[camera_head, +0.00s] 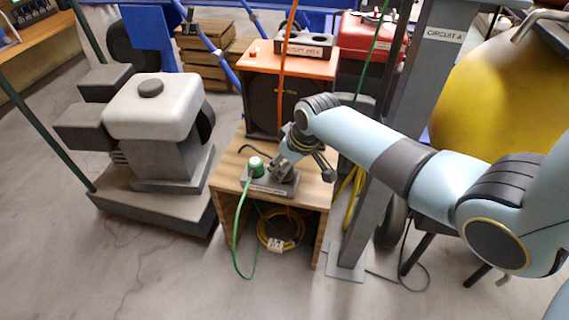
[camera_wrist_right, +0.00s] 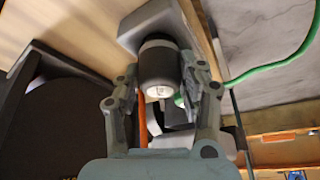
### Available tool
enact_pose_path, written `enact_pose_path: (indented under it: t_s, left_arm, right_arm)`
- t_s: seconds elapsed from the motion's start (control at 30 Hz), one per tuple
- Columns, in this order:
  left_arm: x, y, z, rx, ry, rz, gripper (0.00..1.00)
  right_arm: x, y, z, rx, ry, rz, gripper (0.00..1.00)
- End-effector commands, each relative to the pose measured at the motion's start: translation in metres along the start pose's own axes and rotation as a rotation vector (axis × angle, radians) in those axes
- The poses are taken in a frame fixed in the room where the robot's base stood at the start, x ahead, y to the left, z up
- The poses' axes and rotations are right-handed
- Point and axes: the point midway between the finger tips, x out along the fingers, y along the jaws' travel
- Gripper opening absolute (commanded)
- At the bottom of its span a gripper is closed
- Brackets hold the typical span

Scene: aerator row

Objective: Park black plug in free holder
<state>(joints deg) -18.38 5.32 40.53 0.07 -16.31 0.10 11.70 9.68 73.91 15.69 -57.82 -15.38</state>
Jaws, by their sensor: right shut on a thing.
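My right gripper (camera_head: 287,166) reaches down to the grey holder block (camera_head: 262,186) on the small wooden cabinet. In the right wrist view its two fingers (camera_wrist_right: 166,90) are shut on the black plug (camera_wrist_right: 157,62), one on each side. The plug's pale end faces the camera. Its far end meets or lies just in front of the grey block (camera_wrist_right: 148,18); I cannot tell whether it is seated. In the head view the gripper hides the plug. A green plug (camera_head: 256,166) with a green cable stands upright at the block's left end. My left gripper is not in view.
The wooden cabinet (camera_head: 314,193) has a yellow cable coil (camera_head: 281,230) inside. A grey post (camera_head: 372,190) stands just right of it. A grey machine (camera_head: 152,108) is at left, and an orange-topped unit (camera_head: 297,62) stands behind. The green cable (camera_head: 237,232) hangs down the front.

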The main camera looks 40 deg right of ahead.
Motion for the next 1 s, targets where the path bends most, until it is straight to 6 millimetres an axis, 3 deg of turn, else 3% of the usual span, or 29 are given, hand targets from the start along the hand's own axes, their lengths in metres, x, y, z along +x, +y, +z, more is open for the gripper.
enact_pose_path:
  t_s: [0.4, 0.43, 0.63, 0.8, 0.9, 1.0]
  left_arm:
    - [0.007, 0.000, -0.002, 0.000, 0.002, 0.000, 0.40]
    - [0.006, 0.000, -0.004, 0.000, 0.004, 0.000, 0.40]
    - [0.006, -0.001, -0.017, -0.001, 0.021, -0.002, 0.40]
    - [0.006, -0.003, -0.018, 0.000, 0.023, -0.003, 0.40]
    - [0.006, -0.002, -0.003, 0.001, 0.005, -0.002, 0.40]
    - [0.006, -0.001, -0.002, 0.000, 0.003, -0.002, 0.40]
  right_arm:
    - [0.010, 0.000, 0.004, 0.000, 0.001, 0.000, 0.06]
    - [0.010, 0.000, 0.004, 0.000, 0.002, 0.000, 0.41]
    - [0.009, 0.000, 0.003, 0.000, 0.001, 0.000, 0.67]
    - [0.009, 0.000, 0.004, 0.000, 0.001, 0.000, 0.67]
    - [0.009, 0.000, 0.004, 0.000, 0.001, 0.000, 0.67]
    - [0.004, 0.000, 0.004, -0.001, 0.000, 0.000, 0.67]
